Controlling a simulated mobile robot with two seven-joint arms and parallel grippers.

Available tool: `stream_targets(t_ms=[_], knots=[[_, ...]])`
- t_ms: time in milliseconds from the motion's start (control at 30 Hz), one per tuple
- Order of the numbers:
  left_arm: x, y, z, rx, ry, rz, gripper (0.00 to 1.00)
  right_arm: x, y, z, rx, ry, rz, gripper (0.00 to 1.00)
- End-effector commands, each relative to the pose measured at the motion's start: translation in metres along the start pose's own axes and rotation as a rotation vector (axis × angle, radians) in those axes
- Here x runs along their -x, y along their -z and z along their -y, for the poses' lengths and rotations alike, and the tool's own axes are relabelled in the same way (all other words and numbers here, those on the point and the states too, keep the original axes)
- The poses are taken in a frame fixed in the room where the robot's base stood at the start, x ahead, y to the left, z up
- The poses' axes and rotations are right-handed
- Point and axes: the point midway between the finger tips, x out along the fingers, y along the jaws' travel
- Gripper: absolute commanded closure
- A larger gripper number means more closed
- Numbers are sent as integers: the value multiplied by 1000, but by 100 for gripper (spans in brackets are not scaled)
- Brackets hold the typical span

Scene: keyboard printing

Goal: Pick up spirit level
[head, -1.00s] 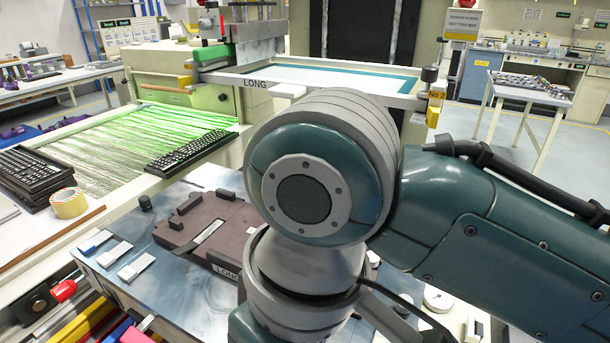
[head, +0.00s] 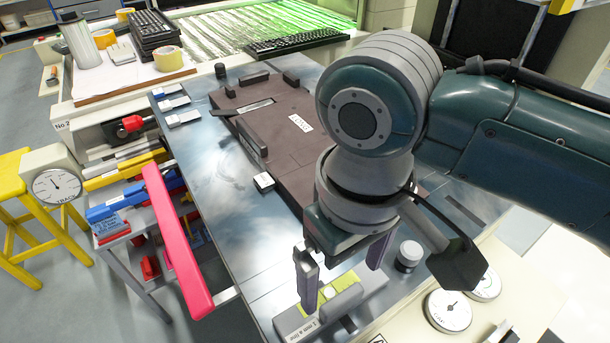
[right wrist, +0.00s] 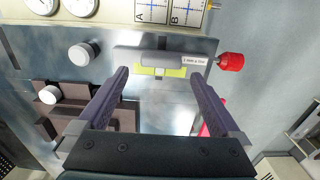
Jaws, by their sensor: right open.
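The spirit level (head: 353,299) appears to be the grey block with a yellow-green window at the front edge of the blue-grey table in the head view. In the right wrist view the spirit level (right wrist: 140,54) lies crosswise just past the fingertips, with a small label at its right end. My right gripper (head: 341,284) points down at it with fingers spread. In the right wrist view my right gripper (right wrist: 160,74) is open and empty, with the level apart from its fingers. My left gripper is not in view.
A brown fixture (head: 285,150) lies on the table (head: 215,190) beyond the gripper. A round grey knob (head: 409,254) stands just right of the fingers. Dial gauges (head: 449,310) sit at the front right. A pink bar (head: 178,240) slants along the table's left side.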

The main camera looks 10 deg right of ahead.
Motion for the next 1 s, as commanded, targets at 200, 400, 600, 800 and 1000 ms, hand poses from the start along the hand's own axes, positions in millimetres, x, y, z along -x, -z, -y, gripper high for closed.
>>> stream_targets(t_ms=[200, 400, 600, 800, 1000], knots=[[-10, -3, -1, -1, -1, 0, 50, -35, 0, 2, -1, -1, 2, 0], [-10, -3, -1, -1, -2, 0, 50, -40, 0, 2, 0, -2, 0, 0], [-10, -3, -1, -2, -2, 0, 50, -40, 0, 2, 0, -1, 0, 11], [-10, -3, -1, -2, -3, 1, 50, -39, 0, 2, 0, -1, 0, 34], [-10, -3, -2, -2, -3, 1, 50, -39, 0, 2, 0, -1, 0, 56]])
